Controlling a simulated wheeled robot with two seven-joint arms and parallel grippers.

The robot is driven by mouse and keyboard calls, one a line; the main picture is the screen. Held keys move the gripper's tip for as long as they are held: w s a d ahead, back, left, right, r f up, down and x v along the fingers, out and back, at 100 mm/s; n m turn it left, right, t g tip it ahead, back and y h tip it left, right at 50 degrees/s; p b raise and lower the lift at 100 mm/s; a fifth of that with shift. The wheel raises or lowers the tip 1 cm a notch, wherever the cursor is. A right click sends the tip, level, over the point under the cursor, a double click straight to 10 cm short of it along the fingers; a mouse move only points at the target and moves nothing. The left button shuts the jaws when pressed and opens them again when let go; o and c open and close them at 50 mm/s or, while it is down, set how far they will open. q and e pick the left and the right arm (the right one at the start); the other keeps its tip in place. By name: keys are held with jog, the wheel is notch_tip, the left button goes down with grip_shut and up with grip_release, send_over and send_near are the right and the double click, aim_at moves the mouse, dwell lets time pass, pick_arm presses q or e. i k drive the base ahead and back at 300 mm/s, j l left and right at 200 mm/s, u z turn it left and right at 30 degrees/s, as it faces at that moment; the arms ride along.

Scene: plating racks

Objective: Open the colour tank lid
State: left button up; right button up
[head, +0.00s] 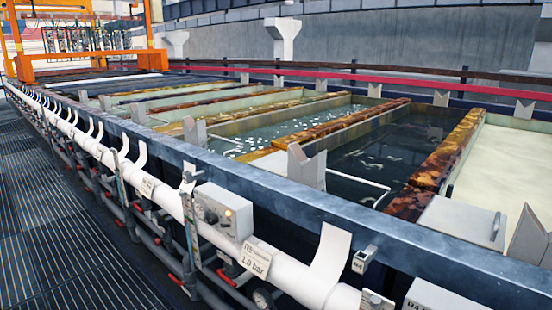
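Neither of my grippers is in view. A grey flat plate with a small upright handle (462,222) lies at the near right end of the tank row, just behind the front rim. It looks like a closed lid, but I cannot tell for sure that it is the colour tank's. Left of it is an open tank of dark liquid (375,160), with a rusty brown divider (450,150) between it and a pale cream-surfaced tank (510,165) at right.
A long blue-grey rim (330,215) runs along the tank fronts. Below it are a white pipe (165,198), a grey control box (222,210) and red-handled valves. Dark grating (60,230) at left is clear. An orange gantry (90,65) stands far back left.

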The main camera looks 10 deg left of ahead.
aim_at(276, 163)
jog(key=i+j, duration=0.15)
jog(key=j, duration=0.25)
jog(key=i+j, duration=0.1)
jog(key=j, duration=0.25)
jog(key=i+j, duration=0.15)
jog(key=j, duration=0.25)
jog(key=j+z, duration=0.45)
jog(key=j, duration=0.35)
jog(key=k+j+z, duration=0.1)
jog(key=j+z, duration=0.4)
jog(key=j, duration=0.25)
